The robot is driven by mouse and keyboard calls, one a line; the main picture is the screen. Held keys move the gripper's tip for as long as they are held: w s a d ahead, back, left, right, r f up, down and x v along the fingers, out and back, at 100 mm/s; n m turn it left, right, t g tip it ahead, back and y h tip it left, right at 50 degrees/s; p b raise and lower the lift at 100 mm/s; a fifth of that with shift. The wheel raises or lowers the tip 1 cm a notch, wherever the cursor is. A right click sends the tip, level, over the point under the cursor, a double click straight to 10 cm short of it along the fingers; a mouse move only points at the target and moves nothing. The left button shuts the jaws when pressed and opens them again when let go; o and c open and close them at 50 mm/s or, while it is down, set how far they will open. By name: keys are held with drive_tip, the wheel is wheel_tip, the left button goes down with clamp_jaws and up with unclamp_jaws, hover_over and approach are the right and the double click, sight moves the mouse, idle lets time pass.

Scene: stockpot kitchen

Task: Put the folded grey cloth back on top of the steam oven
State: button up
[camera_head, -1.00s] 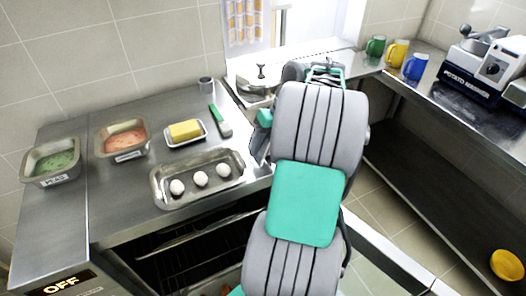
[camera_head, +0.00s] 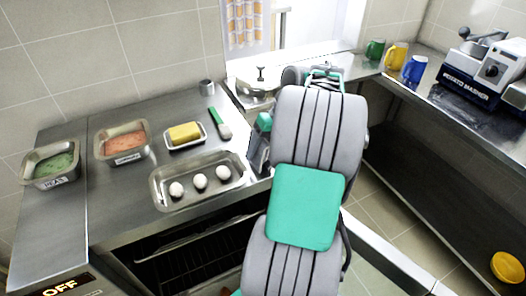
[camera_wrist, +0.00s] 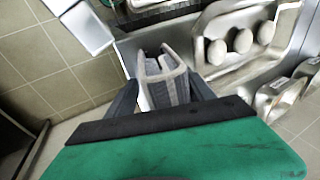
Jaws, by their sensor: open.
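The folded grey cloth (camera_wrist: 172,92) shows in the wrist view as a light and dark grey folded piece between my two fingers. My gripper (camera_wrist: 164,80) is open, with one dark finger on each side of the cloth; I cannot tell whether they touch it. In the head view my gripper (camera_head: 259,158) is partly hidden behind my arm at the counter's right edge, and the cloth is not visible there. A steel counter (camera_head: 115,205) has a dark cavity with wire racks (camera_head: 200,245) below its front edge, probably the steam oven. An "OFF" display (camera_head: 67,286) is at lower left.
A tray with eggs (camera_head: 240,180), a butter dish (camera_head: 185,134), two food pans (camera_head: 122,142) (camera_head: 50,166) and a green-handled tool (camera_head: 220,124) occupy the counter. Mugs (camera_head: 397,56) and a potato masher (camera_head: 484,75) stand on the right bench. Bare steel lies left of the tray.

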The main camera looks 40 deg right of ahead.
drive_tip(key=p+v, duration=0.6)
drive_tip(key=v, duration=0.6)
drive_tip(key=w+a+r+n, duration=0.1)
drive_tip(key=w+a, duration=0.2)
drive_tip(key=a, duration=0.6)
drive_tip(key=w+a, duration=0.3)
drive_tip(key=a, duration=0.6)
drive_tip(key=s+a+f+n+t+h, duration=0.1)
drive_tip(key=s+a+f+n+h, duration=0.1)
drive_tip(key=s+a, duration=0.6)
drive_tip(key=a+f+h, duration=0.1)
drive_tip(key=a+f, duration=0.1)
drive_tip(key=a, duration=0.2)
drive_tip(key=shift+s+a+f+n+b, duration=0.3)
drive_tip(key=shift+s+a, duration=0.05)
